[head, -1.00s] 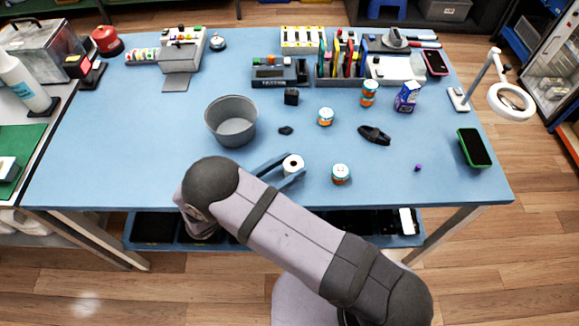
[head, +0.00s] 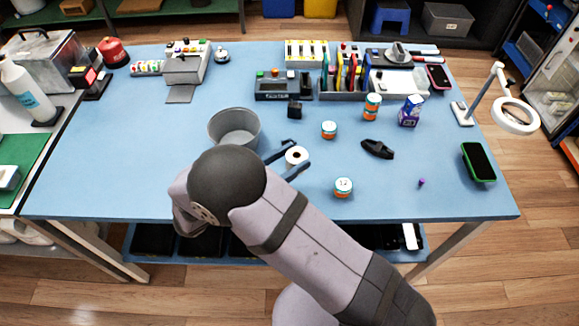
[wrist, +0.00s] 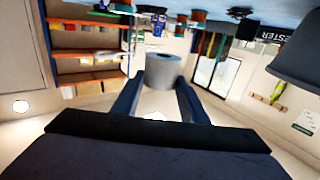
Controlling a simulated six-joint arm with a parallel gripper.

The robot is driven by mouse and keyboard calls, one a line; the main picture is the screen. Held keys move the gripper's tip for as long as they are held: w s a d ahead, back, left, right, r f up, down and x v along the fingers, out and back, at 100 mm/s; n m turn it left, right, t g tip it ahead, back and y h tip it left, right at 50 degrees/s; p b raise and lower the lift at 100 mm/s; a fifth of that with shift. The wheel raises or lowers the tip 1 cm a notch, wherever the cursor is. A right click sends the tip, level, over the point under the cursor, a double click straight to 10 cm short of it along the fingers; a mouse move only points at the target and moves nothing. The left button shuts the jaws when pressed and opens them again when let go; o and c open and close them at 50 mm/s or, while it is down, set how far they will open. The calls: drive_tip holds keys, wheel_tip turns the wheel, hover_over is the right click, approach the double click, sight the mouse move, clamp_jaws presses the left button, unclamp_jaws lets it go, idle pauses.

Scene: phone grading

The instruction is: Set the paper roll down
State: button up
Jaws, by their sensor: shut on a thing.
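The white paper roll (head: 296,156) shows in the head view, right of the grey bin, with its dark central hole facing up. My gripper (head: 293,160) is shut on it, one blue finger on each side. The wrist view shows the roll (wrist: 163,71) as a grey cylinder between the tips of my gripper (wrist: 160,85). The picture there is inverted, with the blue table along the top. The roll seems held above the table; the exact gap cannot be told.
The grey bin (head: 234,128) stands just left of the roll. Orange-and-white jars (head: 343,187) (head: 329,130), a black clamp-like item (head: 377,149) and a small black block (head: 294,109) lie around.

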drive_tip(key=shift+r, duration=0.5)
